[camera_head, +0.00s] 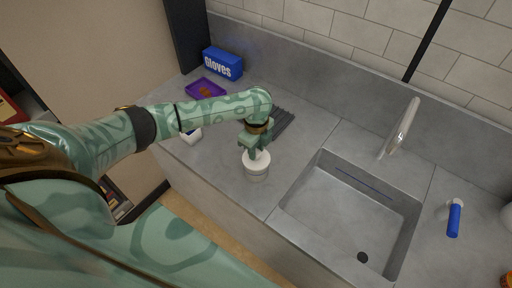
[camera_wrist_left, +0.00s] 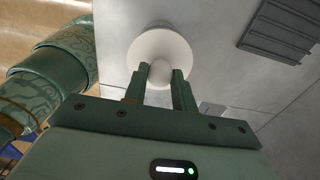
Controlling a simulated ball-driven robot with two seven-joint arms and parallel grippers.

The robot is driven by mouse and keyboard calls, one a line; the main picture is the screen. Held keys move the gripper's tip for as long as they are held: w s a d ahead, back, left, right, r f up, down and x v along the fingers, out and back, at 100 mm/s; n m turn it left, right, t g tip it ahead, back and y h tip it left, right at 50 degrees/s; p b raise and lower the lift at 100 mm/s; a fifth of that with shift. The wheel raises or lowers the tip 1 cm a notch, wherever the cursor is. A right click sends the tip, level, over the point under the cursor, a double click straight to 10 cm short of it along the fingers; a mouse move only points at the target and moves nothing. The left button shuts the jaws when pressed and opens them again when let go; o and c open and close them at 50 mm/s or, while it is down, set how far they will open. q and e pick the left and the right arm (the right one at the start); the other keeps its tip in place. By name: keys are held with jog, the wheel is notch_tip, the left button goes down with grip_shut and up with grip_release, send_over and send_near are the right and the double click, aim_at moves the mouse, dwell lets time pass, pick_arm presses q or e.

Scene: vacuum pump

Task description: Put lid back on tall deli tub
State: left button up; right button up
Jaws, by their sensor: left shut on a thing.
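The tub (camera_head: 257,176) is a pale, cylindrical container on the grey counter, left of the sink. A round white lid (camera_head: 258,163) is at its top in the head view. My left gripper (camera_head: 256,151) is above the tub, pointing down. In the left wrist view, my left gripper's fingers (camera_wrist_left: 164,72) are shut on the round knob of the white lid (camera_wrist_left: 160,48). The lid hides most of the tub there, so I cannot tell whether it is fully seated. My right gripper is not in view.
A sink (camera_head: 350,208) with a faucet (camera_head: 402,128) lies to the right. A dark ridged mat (camera_head: 281,122) is behind the tub. A purple tray (camera_head: 205,89) and a blue gloves box (camera_head: 222,63) stand at the back left. A blue bottle (camera_head: 454,220) is far right.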

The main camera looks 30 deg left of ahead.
pick_arm(q)
jog(key=shift+p, duration=0.4)
dwell(0.4)
dwell(0.4)
jog(key=o, duration=1.5)
notch_tip(320, 180, up, 7)
jog(key=p, duration=0.8)
grip_shut()
